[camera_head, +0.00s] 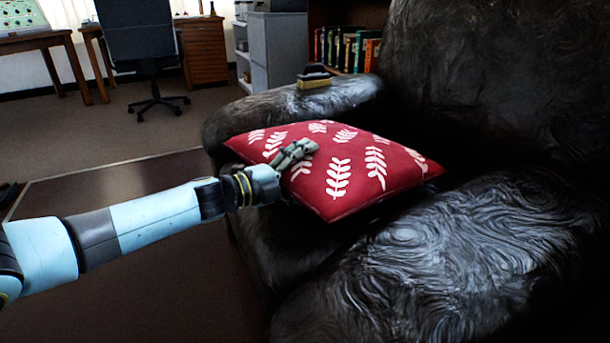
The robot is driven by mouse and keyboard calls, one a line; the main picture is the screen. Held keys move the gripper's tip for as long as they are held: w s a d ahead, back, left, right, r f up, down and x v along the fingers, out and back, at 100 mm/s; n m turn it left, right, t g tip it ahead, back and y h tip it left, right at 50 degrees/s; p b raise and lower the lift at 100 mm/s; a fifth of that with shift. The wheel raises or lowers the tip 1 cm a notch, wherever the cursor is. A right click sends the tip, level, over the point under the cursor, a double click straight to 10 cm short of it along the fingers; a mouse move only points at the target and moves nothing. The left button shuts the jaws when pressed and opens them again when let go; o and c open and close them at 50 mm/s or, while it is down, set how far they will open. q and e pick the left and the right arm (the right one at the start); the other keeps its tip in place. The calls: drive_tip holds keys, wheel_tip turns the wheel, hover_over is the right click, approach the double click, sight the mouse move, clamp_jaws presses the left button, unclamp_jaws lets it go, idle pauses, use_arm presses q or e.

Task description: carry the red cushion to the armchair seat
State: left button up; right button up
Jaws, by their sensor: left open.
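The red cushion (360,178) has white leaf prints. It lies tilted over the seat area of the dark leather armchair (430,240), between the two armrests. Its left part is close to the far armrest. My left gripper (304,150) reaches in from the left, with its fingers over the cushion's top near its left side. The gripper is open. I cannot tell whether the fingers touch the fabric. The cushion hides most of the seat. My right gripper is not in view.
A small brush-like object (314,77) sits on the far armrest (290,105). The near armrest (430,265) fills the lower right. Behind are an office chair (143,45), a wooden desk (203,50), a grey cabinet (275,50) and a bookshelf (345,48).

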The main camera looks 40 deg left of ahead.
use_arm(q)
drive_tip(key=c, duration=1.4)
drive_tip(key=shift+o, duration=0.2)
drive_tip(key=shift+s+d, duration=0.3)
drive_tip(key=shift+d, duration=0.35)
drive_tip(key=shift+s+d+f, duration=0.1)
drive_tip(key=shift+s+d, duration=0.1)
drive_tip(key=shift+d, duration=0.1)
drive_tip(key=o, duration=1.3)
drive_tip(key=shift+f, duration=0.1)
drive_tip(key=shift+o, duration=0.3)
drive_tip(key=shift+w+d, duration=0.1)
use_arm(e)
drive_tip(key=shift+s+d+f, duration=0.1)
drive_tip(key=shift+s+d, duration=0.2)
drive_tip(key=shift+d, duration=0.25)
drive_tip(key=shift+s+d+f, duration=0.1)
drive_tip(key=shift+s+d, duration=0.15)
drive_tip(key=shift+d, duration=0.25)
use_arm(q)
drive_tip(key=v, duration=1.2)
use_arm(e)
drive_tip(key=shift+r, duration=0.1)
